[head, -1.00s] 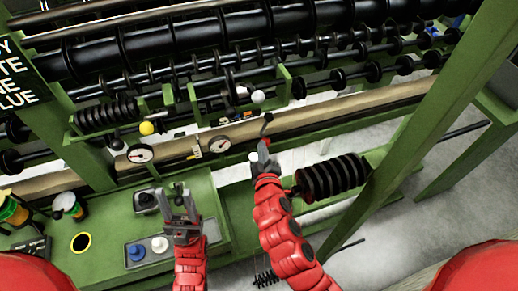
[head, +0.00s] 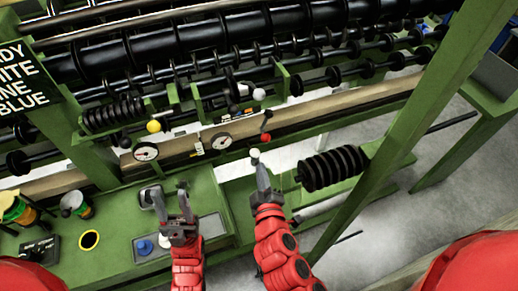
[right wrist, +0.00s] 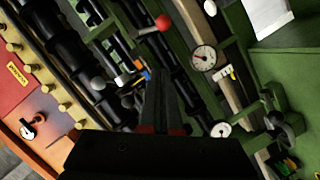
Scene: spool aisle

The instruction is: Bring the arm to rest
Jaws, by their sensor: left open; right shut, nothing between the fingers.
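My right arm is red and comes up from the bottom centre in the head view. Its gripper (head: 261,177) is shut and empty, with its fingers pointing up toward the machine, just below a small white knob (head: 255,153). In the right wrist view the shut fingers (right wrist: 159,78) show close together with nothing between them. My left gripper (head: 182,203) is open and empty over the green table, in front of a grey tray (head: 208,229).
A red-ball lever (head: 266,137) is just above the right gripper. A black ribbed spool (head: 333,168) lies to its right, by a green post (head: 400,150). Two dials (head: 146,152) are on the machine. Blue and white knobs (head: 145,247) sit on the tray.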

